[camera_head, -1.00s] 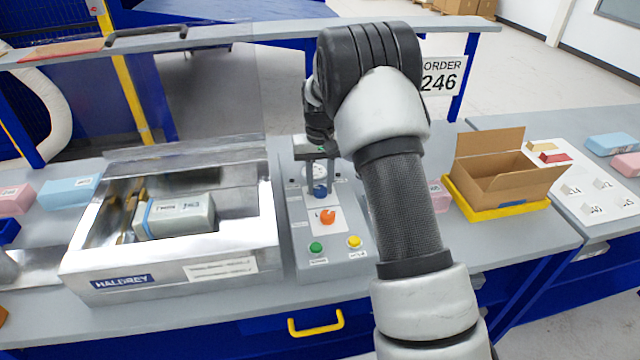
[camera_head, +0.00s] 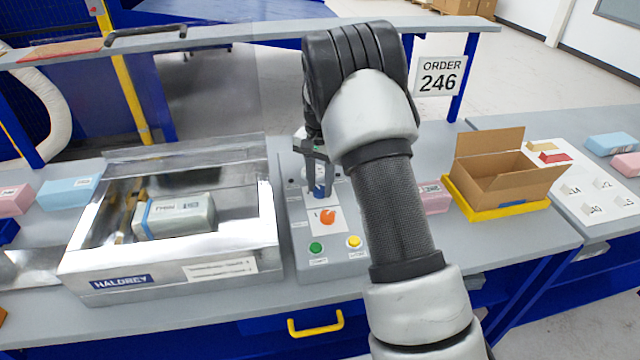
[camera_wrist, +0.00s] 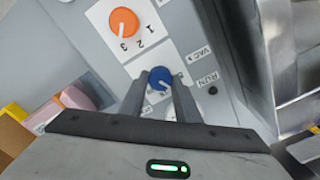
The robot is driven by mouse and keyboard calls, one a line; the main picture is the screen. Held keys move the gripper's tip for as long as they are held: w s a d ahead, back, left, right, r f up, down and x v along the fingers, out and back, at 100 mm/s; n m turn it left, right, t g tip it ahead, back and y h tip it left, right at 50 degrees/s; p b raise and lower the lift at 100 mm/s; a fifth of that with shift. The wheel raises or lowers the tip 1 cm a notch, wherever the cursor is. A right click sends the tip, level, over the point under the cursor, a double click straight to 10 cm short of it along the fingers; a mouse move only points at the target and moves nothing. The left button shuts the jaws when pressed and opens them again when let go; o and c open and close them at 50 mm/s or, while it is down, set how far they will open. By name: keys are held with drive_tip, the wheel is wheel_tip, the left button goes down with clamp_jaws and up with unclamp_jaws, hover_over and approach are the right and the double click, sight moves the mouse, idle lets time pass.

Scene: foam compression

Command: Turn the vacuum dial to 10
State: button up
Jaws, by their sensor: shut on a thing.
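The blue vacuum dial (camera_wrist: 160,78) sits on the grey control panel (camera_wrist: 188,28), near a VAC label in the wrist view. My gripper (camera_wrist: 160,88) points down at the panel with its two fingers on either side of the dial, shut on it. In the head view the blue dial (camera_head: 319,191) shows just below my fingertips (camera_head: 319,180). A white pointer mark shows on the dial; its scale numbers are largely hidden by my fingers, so I cannot read the setting.
An orange knob (camera_head: 327,216) marked 1 to 3 is just in front of the dial. Green (camera_head: 316,247) and yellow (camera_head: 354,241) buttons are nearer the front. The steel HALDREY machine (camera_head: 180,270) stands left, holding a wrapped block (camera_head: 175,217). An open carton (camera_head: 505,170) stands right.

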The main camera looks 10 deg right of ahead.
sight(320, 188)
drive_tip(key=shift+m, duration=0.4)
drive_tip(key=o, duration=1)
drive_tip(key=shift+o, duration=0.2)
drive_tip(key=shift+r, duration=0.1)
wheel_tip(320, 188, up, 17)
drive_tip(key=shift+r, duration=0.2)
